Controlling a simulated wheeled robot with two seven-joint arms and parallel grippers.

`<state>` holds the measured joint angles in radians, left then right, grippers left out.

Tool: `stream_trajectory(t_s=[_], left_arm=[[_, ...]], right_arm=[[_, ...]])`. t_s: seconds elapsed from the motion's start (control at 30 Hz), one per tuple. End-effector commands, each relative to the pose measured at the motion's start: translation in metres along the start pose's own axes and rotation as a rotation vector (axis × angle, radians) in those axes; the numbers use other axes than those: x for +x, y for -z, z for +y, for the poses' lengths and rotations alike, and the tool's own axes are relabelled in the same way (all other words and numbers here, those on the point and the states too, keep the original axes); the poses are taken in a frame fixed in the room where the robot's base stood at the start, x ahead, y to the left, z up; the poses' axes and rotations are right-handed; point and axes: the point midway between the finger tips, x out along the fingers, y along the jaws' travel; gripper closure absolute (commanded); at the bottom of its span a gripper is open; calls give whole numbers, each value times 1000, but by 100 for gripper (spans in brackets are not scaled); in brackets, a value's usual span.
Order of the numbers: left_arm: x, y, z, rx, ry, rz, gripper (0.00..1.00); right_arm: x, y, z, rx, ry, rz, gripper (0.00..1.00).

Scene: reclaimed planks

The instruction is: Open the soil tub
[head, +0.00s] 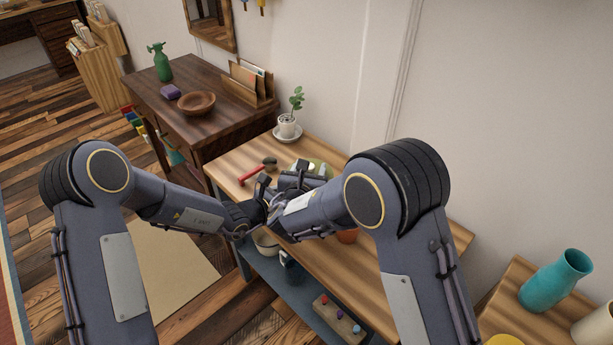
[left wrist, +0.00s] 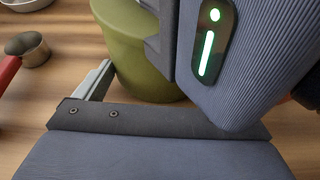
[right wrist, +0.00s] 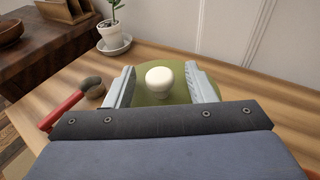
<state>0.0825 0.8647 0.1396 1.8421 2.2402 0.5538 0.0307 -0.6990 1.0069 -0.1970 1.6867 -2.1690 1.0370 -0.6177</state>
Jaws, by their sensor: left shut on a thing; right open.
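The olive-green soil tub (left wrist: 137,50) stands upright on the wooden bench, mostly hidden behind my grippers in the head view (head: 319,169). Its green lid (right wrist: 150,93) with a round white knob (right wrist: 159,79) is on, seen from above in the right wrist view. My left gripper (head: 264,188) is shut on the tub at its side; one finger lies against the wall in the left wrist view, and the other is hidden. My right gripper (right wrist: 162,76) is open, with its fingers on either side of the knob; I cannot tell whether they touch it.
A red-handled scoop (head: 256,170) lies left of the tub. A potted plant (head: 288,127) on a saucer stands behind on the bench. An orange pot (head: 347,237) is partly hidden by my right arm. A dark side table (head: 180,115) adjoins at left.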

Motion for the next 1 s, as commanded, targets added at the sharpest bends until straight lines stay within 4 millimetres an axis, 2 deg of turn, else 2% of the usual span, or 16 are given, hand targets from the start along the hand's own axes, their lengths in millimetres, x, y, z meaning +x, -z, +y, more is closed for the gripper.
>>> stream_trajectory(t_s=[0.33,0.73,1.0], left_arm=[[0,0,0,0,-1,-1,51],[0,0,0,0,-1,-1,51],[0,0,0,0,-1,-1,51]], right_arm=[[5,0,0,0,1,0,50],[4,0,0,1,1,0,100],[4,-1,0,1,1,0,100]])
